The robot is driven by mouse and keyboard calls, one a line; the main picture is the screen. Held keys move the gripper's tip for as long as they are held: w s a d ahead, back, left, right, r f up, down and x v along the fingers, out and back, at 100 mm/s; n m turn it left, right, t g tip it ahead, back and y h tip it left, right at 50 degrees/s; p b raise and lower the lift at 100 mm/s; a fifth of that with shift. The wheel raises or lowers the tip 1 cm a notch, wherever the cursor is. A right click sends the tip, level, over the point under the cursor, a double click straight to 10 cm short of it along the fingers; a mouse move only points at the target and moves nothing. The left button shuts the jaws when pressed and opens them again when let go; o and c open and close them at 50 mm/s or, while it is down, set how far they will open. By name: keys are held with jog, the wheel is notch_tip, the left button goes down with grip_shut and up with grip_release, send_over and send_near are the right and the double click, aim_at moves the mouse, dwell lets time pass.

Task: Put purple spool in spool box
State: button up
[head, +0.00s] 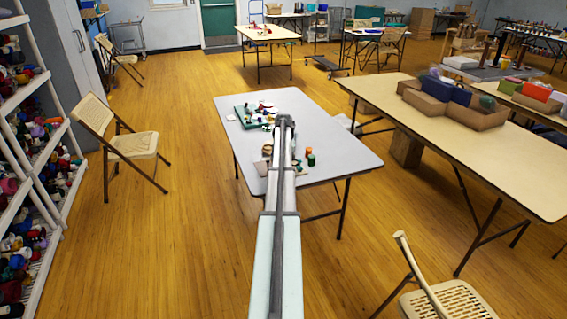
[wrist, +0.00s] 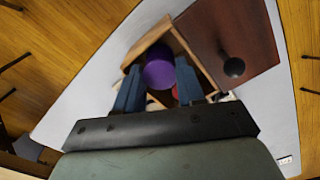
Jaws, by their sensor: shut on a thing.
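The purple spool (wrist: 159,72) sits between the two blue fingers of my gripper (wrist: 158,84) in the wrist view. My gripper is shut on it. Below and around it in that view is an open wooden box (wrist: 198,50), which I take for the spool box. The spool appears over the box's opening; its height above the floor of the box is unclear. A dark red-brown lid (wrist: 225,35) with a round black knob lies beside the box. In the head view my arm hides the gripper, and I cannot make out the purple spool.
The grey table (head: 345,165) carries a green mat (head: 243,116) with several small craft items toward the back left. Small dark and green spools (head: 310,158) stand right of my arm. A folding chair (head: 125,145) and a long tan table (head: 450,130) flank it.

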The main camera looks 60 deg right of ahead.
jog(key=shift+f, duration=0.1)
jog(key=o, duration=0.9)
jog(key=shift+s, duration=0.1)
jog(key=shift+r, duration=3.8)
